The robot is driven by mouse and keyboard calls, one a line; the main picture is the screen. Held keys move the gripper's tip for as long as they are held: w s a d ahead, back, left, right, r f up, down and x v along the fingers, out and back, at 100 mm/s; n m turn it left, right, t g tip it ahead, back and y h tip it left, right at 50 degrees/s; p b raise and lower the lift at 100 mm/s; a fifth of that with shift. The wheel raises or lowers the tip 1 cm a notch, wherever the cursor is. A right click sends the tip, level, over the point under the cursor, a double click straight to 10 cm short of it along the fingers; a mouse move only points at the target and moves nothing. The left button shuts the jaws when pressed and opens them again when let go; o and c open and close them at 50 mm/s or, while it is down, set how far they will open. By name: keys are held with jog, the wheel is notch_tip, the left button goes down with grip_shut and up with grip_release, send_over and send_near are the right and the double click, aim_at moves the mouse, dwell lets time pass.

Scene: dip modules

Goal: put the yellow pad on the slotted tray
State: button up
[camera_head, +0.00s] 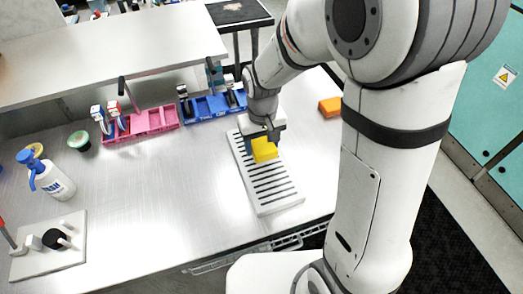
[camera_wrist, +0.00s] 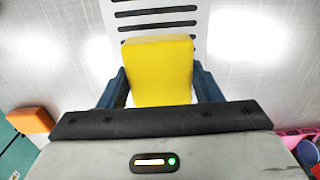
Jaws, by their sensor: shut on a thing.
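The yellow pad (camera_head: 264,150) is between the fingers of my gripper (camera_head: 262,136), over the far part of the slotted tray. In the wrist view the yellow pad (camera_wrist: 159,72) fills the space between the two dark fingers of my gripper (camera_wrist: 160,88), which is shut on it. The slotted tray (camera_head: 282,205) is white with dark slots and lies on the metal table. It also shows behind the pad in the wrist view (camera_wrist: 187,33). I cannot tell whether the pad touches the tray.
An orange block (camera_head: 330,107) lies right of the tray. A pink rack (camera_head: 142,124) and a blue rack (camera_head: 212,106) stand at the back. A blue-topped pump bottle (camera_head: 50,177) and a white board with knobs (camera_head: 50,246) are at left. The table left of the tray is clear.

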aim_at(264, 145)
jog(key=shift+d+f, duration=0.1)
jog(key=shift+f, duration=2.4)
jog(key=shift+s+f, duration=0.1)
jog(key=o, duration=0.9)
jog(key=shift+o, duration=0.2)
notch_tip(264, 145, up, 12)
jog(key=shift+r, duration=0.1)
jog(key=shift+d+r, duration=0.2)
jog(key=shift+r, duration=0.05)
jog(key=s+d+r+m+t, duration=0.3)
jog(key=s+d+r, duration=0.3)
jog(key=s+d, duration=0.5)
jog(key=shift+s+d+r, duration=0.2)
jog(key=shift+s, duration=0.85)
